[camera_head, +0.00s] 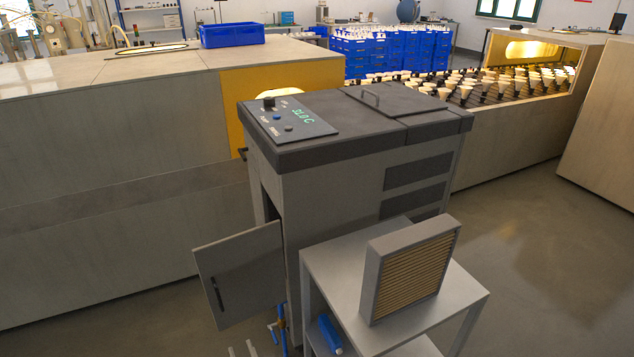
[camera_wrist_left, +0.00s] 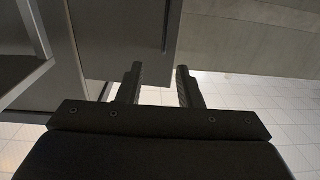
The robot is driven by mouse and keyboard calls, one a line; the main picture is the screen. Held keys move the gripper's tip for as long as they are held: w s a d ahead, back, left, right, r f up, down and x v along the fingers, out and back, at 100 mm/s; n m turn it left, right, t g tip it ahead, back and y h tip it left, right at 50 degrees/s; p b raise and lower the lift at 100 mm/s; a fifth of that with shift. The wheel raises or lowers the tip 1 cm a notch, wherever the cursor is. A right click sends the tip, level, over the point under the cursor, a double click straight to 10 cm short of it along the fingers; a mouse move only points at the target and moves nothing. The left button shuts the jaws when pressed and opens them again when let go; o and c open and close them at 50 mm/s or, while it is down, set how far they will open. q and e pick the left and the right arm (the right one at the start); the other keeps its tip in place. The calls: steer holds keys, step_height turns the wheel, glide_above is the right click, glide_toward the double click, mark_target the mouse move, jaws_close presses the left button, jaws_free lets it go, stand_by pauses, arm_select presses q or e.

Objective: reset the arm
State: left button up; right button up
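My left gripper (camera_head: 241,349) shows only as two pale fingertips at the bottom edge of the head view, below the open door. In the left wrist view its dark fingers (camera_wrist_left: 158,86) stand apart with nothing between them. A grey cabinet (camera_head: 340,175) with a lit readout, perhaps 31.0 C, stands in the middle. Its small front door (camera_head: 240,272) hangs open to the left. In the wrist view, grey panels lie beyond the fingers, without contact that I can see. My right gripper is in neither view.
A grey stand (camera_head: 405,325) beside the cabinet bears a pleated filter (camera_head: 410,268); a blue object (camera_head: 330,335) sits lower down. Blue pipework with a valve (camera_head: 281,325) is under the door. A long conveyor housing (camera_head: 110,150) runs behind. Floor is clear at the right.

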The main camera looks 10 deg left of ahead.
arm_select(q)
steer(key=s+f+m+g+h, duration=0.55)
steer(key=s+f+h, duration=0.35)
steer(key=s+f, duration=1.05)
steer(key=s+a+f+g, duration=0.1)
steer(key=s+f+g, duration=0.1)
steer(key=s, duration=0.5)
steer(key=s+a+f+m+g, duration=0.1)
steer(key=s+f+g, duration=0.2)
steer(key=s, duration=0.5)
steer(key=s+a+f+g, duration=0.1)
steer(key=s+f+g, duration=0.1)
steer(key=s, duration=0.5)
steer(key=shift+s+a+f+g+h, duration=0.35)
steer(key=shift+s+h, duration=0.05)
steer(key=shift+w, duration=0.1)
